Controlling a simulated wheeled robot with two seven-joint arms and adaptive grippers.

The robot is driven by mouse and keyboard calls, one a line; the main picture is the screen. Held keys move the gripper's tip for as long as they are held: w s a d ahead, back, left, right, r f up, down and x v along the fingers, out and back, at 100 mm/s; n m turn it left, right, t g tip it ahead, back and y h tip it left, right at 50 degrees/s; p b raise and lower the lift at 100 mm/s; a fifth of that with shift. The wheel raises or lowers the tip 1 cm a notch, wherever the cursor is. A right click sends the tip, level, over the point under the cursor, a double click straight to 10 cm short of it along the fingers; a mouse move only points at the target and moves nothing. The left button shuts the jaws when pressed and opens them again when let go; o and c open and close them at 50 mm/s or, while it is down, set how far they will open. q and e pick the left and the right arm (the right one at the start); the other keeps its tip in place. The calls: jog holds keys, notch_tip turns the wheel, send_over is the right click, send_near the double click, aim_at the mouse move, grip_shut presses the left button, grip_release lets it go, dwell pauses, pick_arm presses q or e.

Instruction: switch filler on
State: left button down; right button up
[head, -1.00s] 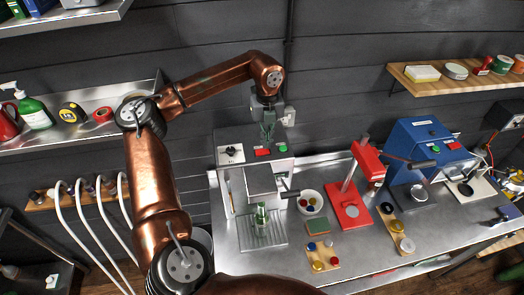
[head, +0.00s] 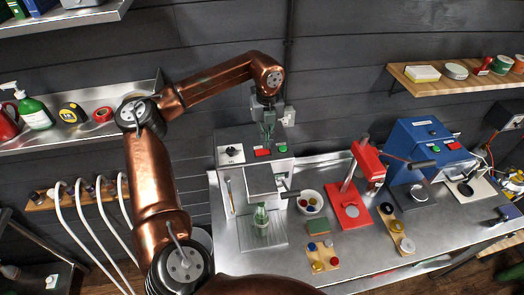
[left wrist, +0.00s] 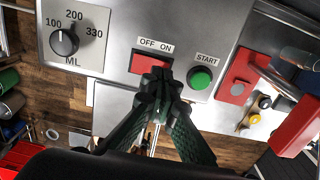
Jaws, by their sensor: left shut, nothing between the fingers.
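My left gripper (head: 267,143) is over the panel, fingers shut and empty. In the left wrist view its fingertips (left wrist: 160,78) overlap the lower part of the red switch, below the ON label. I cannot tell whether they touch it or which way the rocker is tilted. A green bottle (head: 261,216) stands under the filler. My right gripper is out of view.
Right of the filler are a white bowl (head: 310,201) of caps, a red press (head: 349,205) with a lever, and a blue machine (head: 422,150). Wooden cap holders (head: 321,257) stand in front. A shelf (head: 450,80) hangs on the wall at right.

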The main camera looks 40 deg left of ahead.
aim_at(266, 150)
pick_arm(q)
jog(key=shift+f+b, duration=0.35)
jog(key=shift+f, duration=0.35)
jog(key=shift+f, duration=0.4)
dwell(0.4)
jog(key=shift+r, duration=0.1)
jog(key=shift+r+p, duration=2.45)
jog(key=shift+r, duration=1)
